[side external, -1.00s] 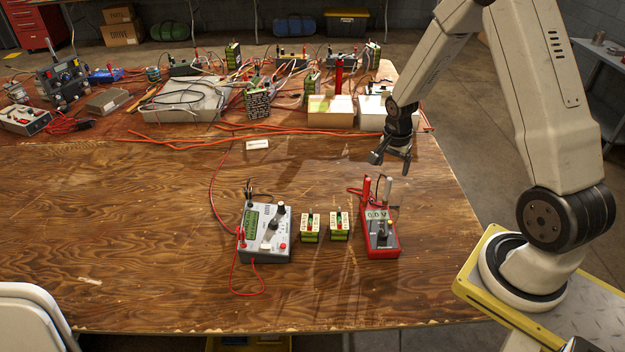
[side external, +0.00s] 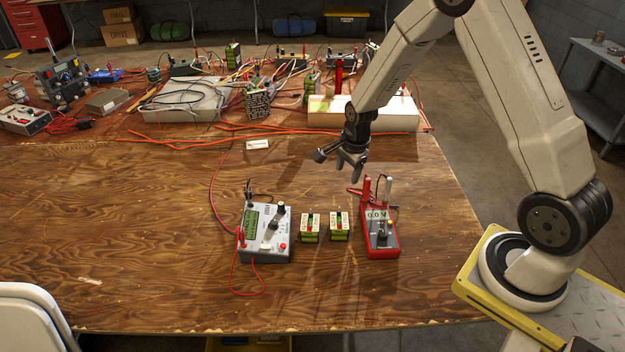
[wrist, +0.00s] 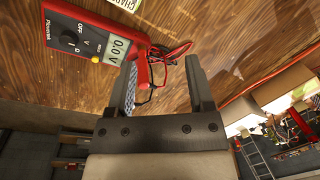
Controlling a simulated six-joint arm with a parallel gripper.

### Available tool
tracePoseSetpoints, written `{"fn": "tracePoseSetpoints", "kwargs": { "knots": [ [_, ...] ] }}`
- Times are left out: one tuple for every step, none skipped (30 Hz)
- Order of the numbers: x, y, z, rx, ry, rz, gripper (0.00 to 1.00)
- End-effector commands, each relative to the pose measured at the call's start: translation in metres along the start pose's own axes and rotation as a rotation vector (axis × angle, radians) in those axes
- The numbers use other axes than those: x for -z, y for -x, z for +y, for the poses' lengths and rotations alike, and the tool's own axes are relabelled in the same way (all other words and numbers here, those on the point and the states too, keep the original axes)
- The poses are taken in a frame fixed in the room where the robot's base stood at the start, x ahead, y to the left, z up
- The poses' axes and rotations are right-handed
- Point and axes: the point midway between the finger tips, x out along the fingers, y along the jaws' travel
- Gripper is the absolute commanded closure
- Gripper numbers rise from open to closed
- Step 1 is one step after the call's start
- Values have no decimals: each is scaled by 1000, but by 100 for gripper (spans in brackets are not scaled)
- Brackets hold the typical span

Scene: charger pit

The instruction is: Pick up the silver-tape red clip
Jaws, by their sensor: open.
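The red multimeter (side external: 381,238) lies on the wooden table, its display reading 0.0 V. Two upright clip handles stand at its far end: a plain red one (side external: 366,188) and one with a silver-grey wrap (side external: 387,190), which looks like the silver-tape red clip. My gripper (side external: 340,164) is open and empty, above the table, behind and left of these clips. In the wrist view, a red clip handle (wrist: 142,76) shows just inside the left finger of my gripper (wrist: 162,62); a silvery patterned surface (wrist: 130,88) is partly hidden by that finger.
Two green battery packs (side external: 311,227) and a grey meter (side external: 265,232) stand left of the multimeter. Pale boxes (side external: 395,112) and cluttered cables fill the back. The table's front is clear.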

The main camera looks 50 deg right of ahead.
Motion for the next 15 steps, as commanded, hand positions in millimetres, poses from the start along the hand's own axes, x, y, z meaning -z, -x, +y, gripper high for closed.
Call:
{"fn": "tracePoseSetpoints", "kwargs": {
  "knots": [
    [-26, -3, -9, 14, -45, -25, 32],
    [-40, -5, -14, 23, -80, -40, 32],
    [-58, -6, -20, 33, -127, -61, 32],
    [-72, -7, -23, 39, -162, -77, 32],
    [-86, -9, -26, 43, -197, -93, 32],
    [-105, -10, -30, 48, -243, -116, 32],
    [-120, -11, -32, 51, -278, -133, 32],
    [-134, -11, -35, 54, -313, -151, 32],
    [-153, -13, -36, 55, -359, -173, 32],
    [-168, -13, -37, 54, -392, -190, 32],
    [-181, -13, -38, 53, -425, -207, 32],
    [-198, -14, -38, 49, -467, -227, 32],
    [-210, -14, -38, 46, -497, -241, 32],
    [-221, -15, -38, 43, -526, -255, 32],
    [-234, -15, -38, 39, -559, -271, 32]
  ]
}}
